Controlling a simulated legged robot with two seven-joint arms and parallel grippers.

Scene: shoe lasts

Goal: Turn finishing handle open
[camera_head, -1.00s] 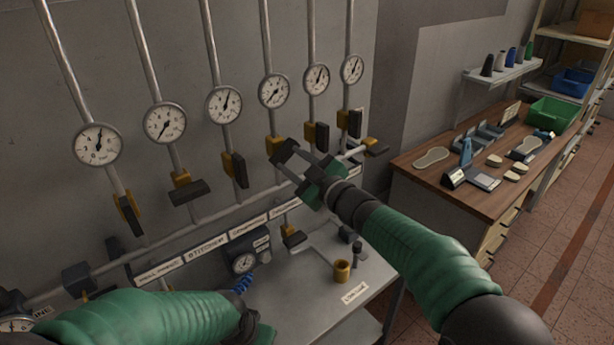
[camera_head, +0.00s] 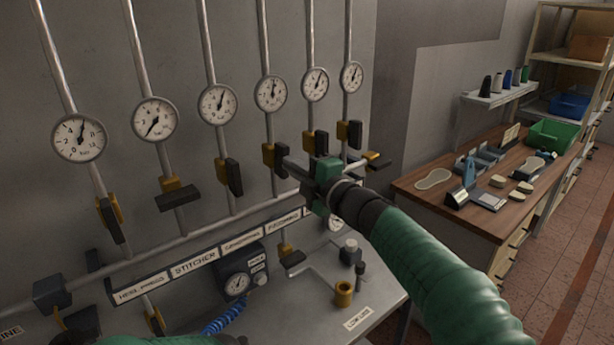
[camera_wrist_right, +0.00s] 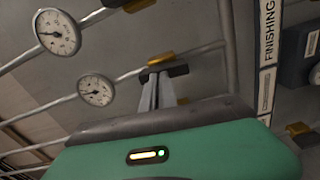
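The finishing valve is on the fourth pipe from the left in the head view. Its dark handle (camera_head: 283,158) lies roughly along the pipe, beside a yellow body (camera_head: 268,155). The FINISHING label (camera_head: 283,223) is below it and also shows in the right wrist view (camera_wrist_right: 268,35). My right gripper (camera_head: 293,166) is right at the handle. In the right wrist view its grey fingers (camera_wrist_right: 160,92) point at the dark handle (camera_wrist_right: 165,73), looking close together. I cannot tell whether they grip it. The fourth gauge (camera_head: 271,93) has its needle pointing about up. My left gripper is out of view.
Neighbouring valve handles stand close by, at the third pipe (camera_head: 234,177) and fifth pipe (camera_head: 321,142). The second pipe's handle (camera_head: 179,198) lies across its pipe. A wooden bench (camera_head: 425,205) stands right.

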